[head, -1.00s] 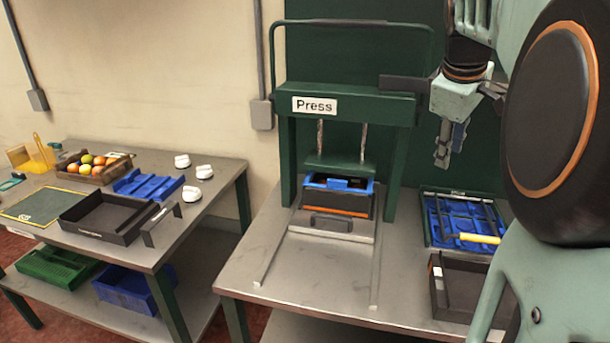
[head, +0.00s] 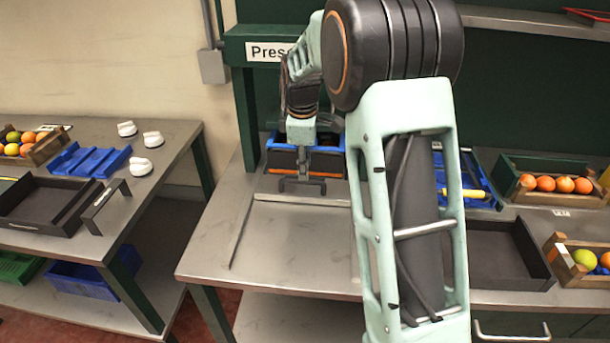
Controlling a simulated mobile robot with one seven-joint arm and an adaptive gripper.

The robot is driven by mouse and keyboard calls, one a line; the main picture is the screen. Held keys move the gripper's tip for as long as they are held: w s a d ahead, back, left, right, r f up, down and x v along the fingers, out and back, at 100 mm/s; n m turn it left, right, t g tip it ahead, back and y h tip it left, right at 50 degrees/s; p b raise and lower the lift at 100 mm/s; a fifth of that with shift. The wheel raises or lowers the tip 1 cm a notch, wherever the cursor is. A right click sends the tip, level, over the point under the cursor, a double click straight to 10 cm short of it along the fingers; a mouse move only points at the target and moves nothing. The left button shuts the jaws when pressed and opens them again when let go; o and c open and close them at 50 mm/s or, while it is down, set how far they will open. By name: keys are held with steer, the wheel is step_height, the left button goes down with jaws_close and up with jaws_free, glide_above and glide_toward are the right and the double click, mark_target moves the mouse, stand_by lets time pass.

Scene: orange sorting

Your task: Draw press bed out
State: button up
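The green press (head: 247,115) stands at the back of the steel table, with its "Press" label partly covered by my arm. The press bed (head: 330,200) sits far back under the press, at the inner end of the rails (head: 240,232). Its dark handle (head: 288,185) faces front. A blue-and-black box (head: 280,160) with an orange stripe stands on the bed. My gripper (head: 303,167) points down in front of the box, just above or at the handle. Its fingers are small and dark here, so I cannot tell their opening or contact. My arm hides the right rail.
The table between the rails is bare in front of the bed. Right of my arm are a black tray (head: 535,262), a blue tray (head: 483,185) and crates of oranges (head: 520,190). A side table (head: 150,200) stands left, across a gap.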

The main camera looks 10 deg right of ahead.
mark_target(305, 182)
steer(key=f, duration=0.2)
steer(key=w+f, duration=0.1)
steer(key=f, duration=0.1)
steer(key=shift+d+f, duration=0.15)
steer(key=shift+f, duration=0.25)
jaws_close()
